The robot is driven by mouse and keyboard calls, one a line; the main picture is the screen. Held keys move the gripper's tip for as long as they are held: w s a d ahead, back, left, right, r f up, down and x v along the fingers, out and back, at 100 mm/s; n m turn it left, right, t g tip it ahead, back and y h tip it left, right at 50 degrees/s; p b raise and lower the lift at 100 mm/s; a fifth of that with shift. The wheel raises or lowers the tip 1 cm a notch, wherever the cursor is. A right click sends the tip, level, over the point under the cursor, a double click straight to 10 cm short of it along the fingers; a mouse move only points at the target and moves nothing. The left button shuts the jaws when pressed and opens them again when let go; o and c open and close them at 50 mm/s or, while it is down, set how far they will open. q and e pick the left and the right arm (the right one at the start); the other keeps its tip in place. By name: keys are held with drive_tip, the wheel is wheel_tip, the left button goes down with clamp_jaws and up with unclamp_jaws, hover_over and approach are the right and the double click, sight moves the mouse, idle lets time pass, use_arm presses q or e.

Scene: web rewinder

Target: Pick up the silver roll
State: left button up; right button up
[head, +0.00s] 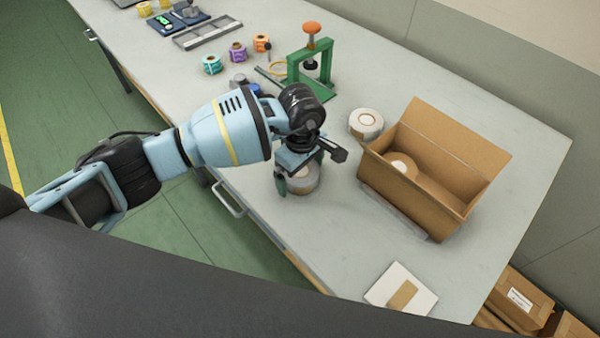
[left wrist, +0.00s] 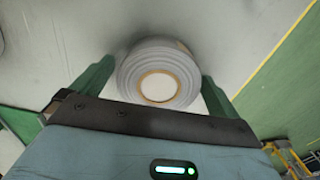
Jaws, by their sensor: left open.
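The silver roll (head: 304,184) stands on the grey table near its front edge, below my left gripper, partly hidden by it in the head view. In the left wrist view the silver roll (left wrist: 135,62) shows its grey rings and brown core from above. My left gripper (head: 299,175) points down with its green fingers open on either side of the roll. In the left wrist view the left gripper (left wrist: 157,70) has a finger at each side of the roll, with a small gap at least on the left. My right gripper is not in view.
An open cardboard box (head: 415,205) holding a brown roll stands to the right. A white roll (head: 366,123) sits behind it. A green press (head: 311,65) and small coloured rolls (head: 237,52) stand farther back. A white pad (head: 401,290) lies near the front edge.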

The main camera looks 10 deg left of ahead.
use_arm(q)
drive_tip(key=shift+c, duration=0.4)
drive_tip(key=c, duration=1)
drive_tip(key=shift+o, duration=0.2)
drive_tip(key=shift+r, duration=0.1)
drive_tip(key=shift+w+r, duration=0.1)
drive_tip(key=shift+r, duration=0.65)
drive_tip(key=shift+s+a+r, duration=0.1)
drive_tip(key=shift+s+r, duration=0.1)
drive_tip(key=shift+r, duration=0.3)
drive_tip(key=shift+s+r, duration=0.15)
drive_tip(key=shift+r, duration=0.35)
drive_tip(key=s+a, duration=0.1)
drive_tip(key=s, duration=0.6)
drive_tip(key=s+a+r, duration=0.1)
drive_tip(key=s+a, duration=0.1)
drive_tip(key=s, duration=0.6)
drive_tip(key=shift+a+r, duration=0.2)
drive_tip(key=shift+a, duration=0.05)
